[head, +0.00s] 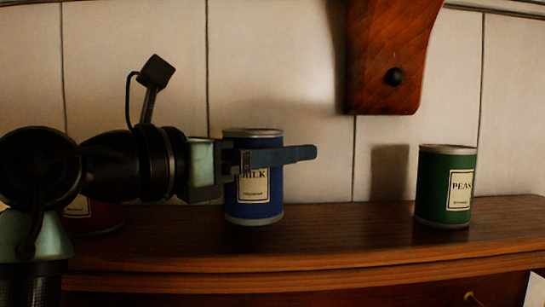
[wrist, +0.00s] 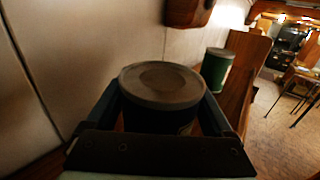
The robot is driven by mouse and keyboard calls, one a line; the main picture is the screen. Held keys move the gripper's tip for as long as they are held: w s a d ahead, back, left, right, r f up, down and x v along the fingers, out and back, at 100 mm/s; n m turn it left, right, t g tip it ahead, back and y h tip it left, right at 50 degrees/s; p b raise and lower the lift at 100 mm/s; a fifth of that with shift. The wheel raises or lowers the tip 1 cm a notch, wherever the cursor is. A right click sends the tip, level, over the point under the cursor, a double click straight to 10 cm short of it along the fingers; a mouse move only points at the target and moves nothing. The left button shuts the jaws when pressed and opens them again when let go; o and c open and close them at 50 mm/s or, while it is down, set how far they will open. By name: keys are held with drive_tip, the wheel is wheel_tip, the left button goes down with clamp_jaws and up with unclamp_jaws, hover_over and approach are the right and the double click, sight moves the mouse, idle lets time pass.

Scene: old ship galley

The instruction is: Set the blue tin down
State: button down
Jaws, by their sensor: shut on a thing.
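The blue tin (head: 262,208), labelled "MILK", is upright at the wooden shelf (head: 350,236) in the head view. I cannot tell for sure whether its base touches the wood. My gripper (head: 290,155) reaches in from the left and is shut on the tin, with one finger across its front above the label. In the wrist view the tin's round grey lid (wrist: 161,84) sits between the two fingers of my gripper (wrist: 160,110). The far finger is hidden behind the tin in the head view.
A green tin (head: 430,205) labelled "PEAS" stands to the right on the shelf, also in the wrist view (wrist: 217,68). A red tin (head: 100,222) is partly hidden behind my arm at left. A wooden bracket (head: 392,50) hangs above. The shelf between blue and green tins is clear.

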drive_tip(key=shift+f, duration=0.85)
drive_tip(key=shift+f, duration=0.15)
unclamp_jaws()
drive_tip(key=shift+s, duration=0.1)
drive_tip(key=b+v, duration=0.6)
drive_tip(key=v, duration=0.4)
drive_tip(key=shift+s+a, duration=0.2)
drive_tip(key=shift+a, duration=0.05)
drive_tip(key=shift+s+a, duration=0.45)
drive_tip(key=shift+a, duration=0.1)
